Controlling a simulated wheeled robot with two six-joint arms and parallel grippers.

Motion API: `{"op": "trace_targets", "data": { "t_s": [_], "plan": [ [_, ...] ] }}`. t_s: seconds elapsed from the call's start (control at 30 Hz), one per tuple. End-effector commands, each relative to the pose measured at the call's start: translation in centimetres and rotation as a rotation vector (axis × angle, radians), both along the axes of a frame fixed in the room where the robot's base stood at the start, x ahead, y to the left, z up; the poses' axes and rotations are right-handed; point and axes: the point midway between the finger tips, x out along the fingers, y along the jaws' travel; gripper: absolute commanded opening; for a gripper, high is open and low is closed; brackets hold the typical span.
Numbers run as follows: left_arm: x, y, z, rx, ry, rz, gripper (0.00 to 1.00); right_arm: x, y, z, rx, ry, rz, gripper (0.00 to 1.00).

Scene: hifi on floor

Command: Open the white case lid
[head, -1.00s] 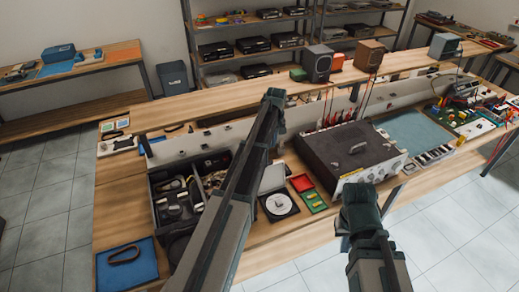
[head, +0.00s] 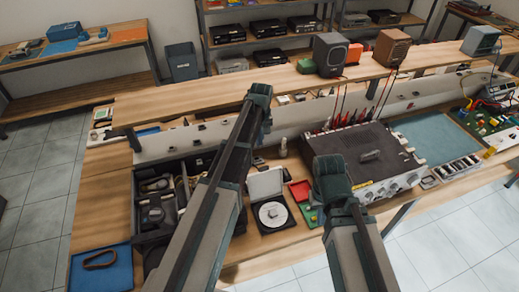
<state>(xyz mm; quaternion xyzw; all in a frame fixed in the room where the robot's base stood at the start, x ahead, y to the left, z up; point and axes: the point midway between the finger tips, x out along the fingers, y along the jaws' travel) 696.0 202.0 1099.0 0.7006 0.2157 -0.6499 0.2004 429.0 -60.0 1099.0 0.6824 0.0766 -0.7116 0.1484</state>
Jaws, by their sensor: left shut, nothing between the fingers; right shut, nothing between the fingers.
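A small case (head: 272,214) lies on the workbench, with a dark base holding a silver disc. Its white lid (head: 265,183) stands raised at the back edge of the base. My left gripper (head: 259,94) is shut and empty, pointing away from me above and beyond the case. Its arm passes just left of the case and hides part of the bench there. My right gripper (head: 330,170) is shut and empty, to the right of the case, in front of the grey amplifier's left side. Neither gripper appears to touch the lid.
A dark divided toolbox (head: 145,235) stands left of the case. A red and green tray (head: 300,191) sits right of it, then the grey amplifier (head: 365,150). A blue mat (head: 100,268) lies front left. A raised shelf with speakers (head: 331,54) runs behind.

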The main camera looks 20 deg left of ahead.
Motion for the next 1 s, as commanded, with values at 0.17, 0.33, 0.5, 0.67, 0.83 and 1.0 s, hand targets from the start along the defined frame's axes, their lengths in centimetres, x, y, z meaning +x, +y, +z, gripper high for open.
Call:
{"op": "trace_targets", "data": {
  "t_s": [0.17, 0.33, 0.5, 0.67, 0.83, 1.0],
  "plan": [
    [0.1, 0.1, -1.6, 0.0, 0.0, 0.001, 0.0, 0.0, 0.0, -1.6, -0.001, 0.0, 0.003, 0.0],
    [0.2, 0.2, -3.7, 0.0, 0.0, 0.001, 0.0, 0.0, 0.0, -3.7, -0.001, 0.0, 0.007, 0.0],
    [0.4, 0.3, -6.2, 0.0, 0.0, 0.001, 0.0, 0.0, 0.0, -6.2, -0.002, 0.001, 0.012, 0.0],
    [0.5, 0.4, -8.5, 0.0, 0.0, 0.001, 0.0, 0.0, 0.0, -8.5, -0.003, 0.0, 0.013, 0.0],
    [0.4, 0.3, -10.5, 0.0, 0.0, 0.0, 0.0, 0.0, 0.0, -10.5, -0.003, 0.0, 0.012, 0.0],
    [-2.1, -1.3, -8.7, 0.0, 0.0, 0.0, 0.0, 0.0, 0.0, -8.7, -0.003, 0.0, 0.012, 0.0]
  ]
}}
